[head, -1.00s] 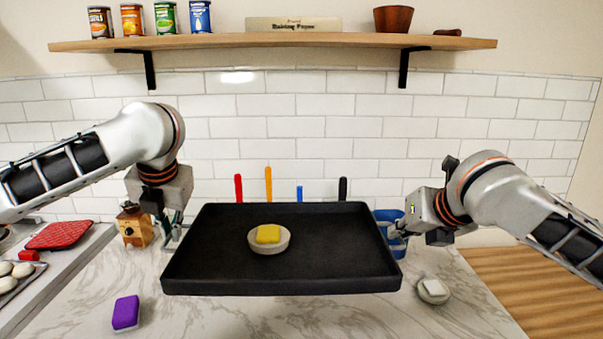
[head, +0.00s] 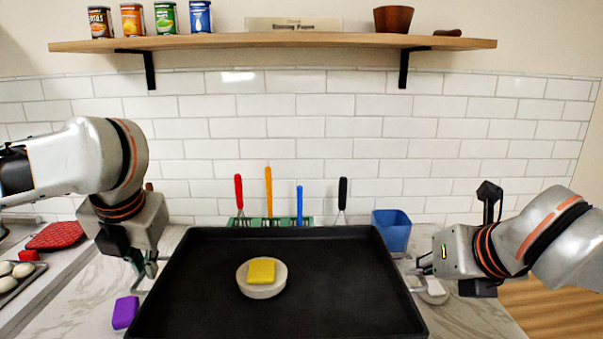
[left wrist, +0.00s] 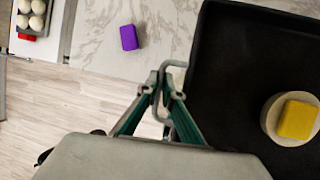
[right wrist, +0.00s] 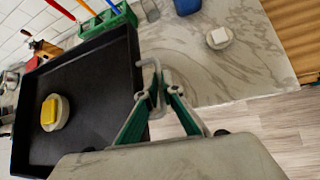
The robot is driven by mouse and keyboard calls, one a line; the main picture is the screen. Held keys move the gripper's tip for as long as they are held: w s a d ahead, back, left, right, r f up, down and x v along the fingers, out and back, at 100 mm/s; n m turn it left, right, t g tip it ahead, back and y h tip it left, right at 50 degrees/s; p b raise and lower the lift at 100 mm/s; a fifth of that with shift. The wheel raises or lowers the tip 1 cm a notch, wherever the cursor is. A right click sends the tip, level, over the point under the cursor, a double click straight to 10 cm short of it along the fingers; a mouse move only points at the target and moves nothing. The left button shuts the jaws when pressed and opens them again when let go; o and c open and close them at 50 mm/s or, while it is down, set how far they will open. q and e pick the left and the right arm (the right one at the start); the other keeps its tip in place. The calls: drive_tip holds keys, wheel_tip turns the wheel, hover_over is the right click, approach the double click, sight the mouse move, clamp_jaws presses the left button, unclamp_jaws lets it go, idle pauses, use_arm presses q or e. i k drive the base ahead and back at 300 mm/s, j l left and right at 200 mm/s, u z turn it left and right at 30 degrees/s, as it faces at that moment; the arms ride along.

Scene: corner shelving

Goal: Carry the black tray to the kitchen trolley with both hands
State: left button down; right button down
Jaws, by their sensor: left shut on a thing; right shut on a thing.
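The black tray (head: 330,290) is held up between my two grippers, close to me and over the counter's front. It looks about level. A yellow block (head: 261,271) on a round pale dish (head: 262,291) sits on it, left of its middle. My left gripper (left wrist: 166,95) is shut on the handle at the tray's left side. My right gripper (right wrist: 158,92) is shut on the handle at its right side. The tray also shows in the left wrist view (left wrist: 230,80) and the right wrist view (right wrist: 95,75). No kitchen trolley can be made out.
A purple block (head: 125,312) lies on the marble counter (left wrist: 180,30) left of the tray. A blue container (head: 392,230) and a green rack of colored-handled utensils (head: 281,221) stand behind. A pale dish with a white block (right wrist: 219,37) lies to the right. Floor (left wrist: 60,110) shows before the counter.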

sight(544, 296)
drive_tip(key=k+l, duration=0.1)
drive_tip(key=l, duration=0.6)
drive_tip(key=k+l, duration=0.1)
drive_tip(key=l, duration=0.55)
drive_tip(key=k+l, duration=0.1)
drive_tip(key=l, duration=1.25)
drive_tip(key=k+l, duration=0.15)
drive_tip(key=l, duration=0.55)
